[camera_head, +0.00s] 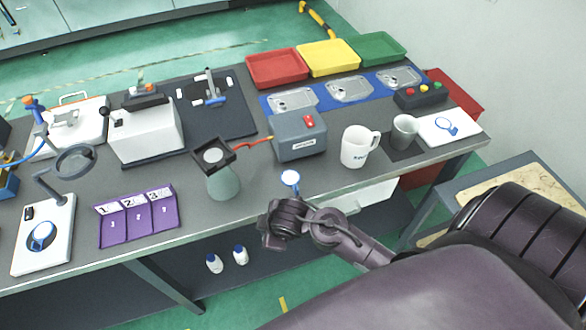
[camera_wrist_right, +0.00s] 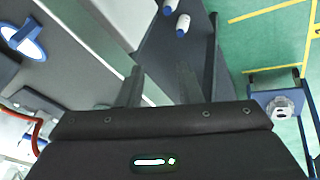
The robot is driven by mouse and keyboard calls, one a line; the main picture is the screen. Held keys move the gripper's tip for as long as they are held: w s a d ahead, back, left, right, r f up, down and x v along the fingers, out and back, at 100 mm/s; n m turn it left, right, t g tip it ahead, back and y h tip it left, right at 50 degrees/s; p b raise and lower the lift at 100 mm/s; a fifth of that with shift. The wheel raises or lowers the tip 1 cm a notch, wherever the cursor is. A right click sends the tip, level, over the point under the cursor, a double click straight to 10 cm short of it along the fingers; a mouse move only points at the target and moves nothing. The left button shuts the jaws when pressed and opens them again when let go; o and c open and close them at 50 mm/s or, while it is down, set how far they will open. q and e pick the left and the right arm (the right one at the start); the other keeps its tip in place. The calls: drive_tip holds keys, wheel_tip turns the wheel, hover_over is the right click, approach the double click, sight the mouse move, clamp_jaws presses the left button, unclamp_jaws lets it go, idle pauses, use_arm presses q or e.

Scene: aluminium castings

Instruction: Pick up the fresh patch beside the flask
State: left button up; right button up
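A round white patch with a blue rim and tab (camera_head: 290,178) lies on the dark bench top near its front edge, right of the flask. It also shows at the upper left of the right wrist view (camera_wrist_right: 22,38). The flask (camera_head: 222,182) is grey-green and upright, with a dark square frame around a pale disc on top. My right gripper (camera_head: 268,238) is just in front of the bench edge, below the patch in the picture and apart from it. In the right wrist view its two fingers (camera_wrist_right: 158,88) are apart with nothing between them. My left gripper is not in view.
Similar blue-and-white pieces lie on a left white board (camera_head: 42,235) and a right white board (camera_head: 446,127). A grey box (camera_head: 299,138), a white mug (camera_head: 358,147) and a purple numbered holder (camera_head: 138,217) flank the patch and flask. Small white bottles (camera_head: 240,255) stand below the bench.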

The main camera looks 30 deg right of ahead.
wheel_tip(320, 180, up, 8)
drive_tip(key=w+a+n+t, duration=0.1)
drive_tip(key=n, duration=0.2)
drive_tip(key=n+g+h, duration=0.2)
drive_tip(key=n, duration=1.8)
hover_over(297, 186)
drive_tip(key=s, duration=0.3)
drive_tip(key=shift+w+a, duration=0.2)
drive_tip(key=shift+w+x, duration=0.2)
drive_tip(key=shift+x, duration=3)
drive_tip(key=shift+r, duration=0.15)
clamp_jaws()
